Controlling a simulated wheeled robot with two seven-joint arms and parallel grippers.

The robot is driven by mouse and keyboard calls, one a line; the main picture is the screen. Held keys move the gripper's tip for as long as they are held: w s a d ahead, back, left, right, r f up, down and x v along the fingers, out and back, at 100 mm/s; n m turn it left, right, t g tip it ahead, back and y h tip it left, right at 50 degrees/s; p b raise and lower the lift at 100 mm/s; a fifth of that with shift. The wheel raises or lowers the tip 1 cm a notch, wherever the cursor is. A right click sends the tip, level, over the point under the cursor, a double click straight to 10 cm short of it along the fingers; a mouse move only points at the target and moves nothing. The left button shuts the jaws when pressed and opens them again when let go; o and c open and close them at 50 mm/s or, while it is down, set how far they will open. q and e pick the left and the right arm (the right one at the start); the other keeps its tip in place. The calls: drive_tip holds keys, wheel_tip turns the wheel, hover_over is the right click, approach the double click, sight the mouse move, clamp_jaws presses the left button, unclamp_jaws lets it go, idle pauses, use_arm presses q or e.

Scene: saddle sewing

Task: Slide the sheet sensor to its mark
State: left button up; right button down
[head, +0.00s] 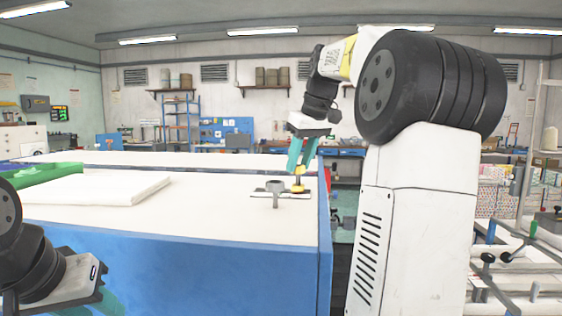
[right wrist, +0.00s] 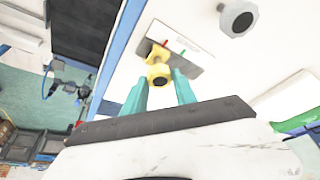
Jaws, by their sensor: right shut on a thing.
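The sheet sensor (head: 298,184) is a small yellow piece with a dark round end, near the right end of the white table top. In the right wrist view the sheet sensor (right wrist: 158,73) sits at a grey plate (right wrist: 188,60) with a red mark (right wrist: 165,43) and a green mark (right wrist: 182,53). The sensor is at the plate's end, nearer the red mark. My right gripper (head: 298,168) reaches down from above with teal fingers shut on the sensor; the fingers also show in the right wrist view (right wrist: 160,88). My left gripper (head: 96,300) is low at the left, its fingertips cut off by the frame.
A grey round-topped post (head: 275,192) stands close beside the sensor; it also shows in the right wrist view (right wrist: 238,18). The table's right edge (head: 324,215) is close to the sensor.

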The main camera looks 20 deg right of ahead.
drive_tip(key=a, duration=0.1)
drive_tip(key=w+a, duration=0.2)
drive_tip(key=shift+a, duration=0.4)
drive_tip(key=shift+s, duration=0.1)
drive_tip(key=c, duration=1)
unclamp_jaws()
drive_tip(key=v, duration=0.7)
drive_tip(key=shift+r, duration=0.35)
drive_tip(key=shift+s+d, duration=0.1)
drive_tip(key=shift+s, duration=0.15)
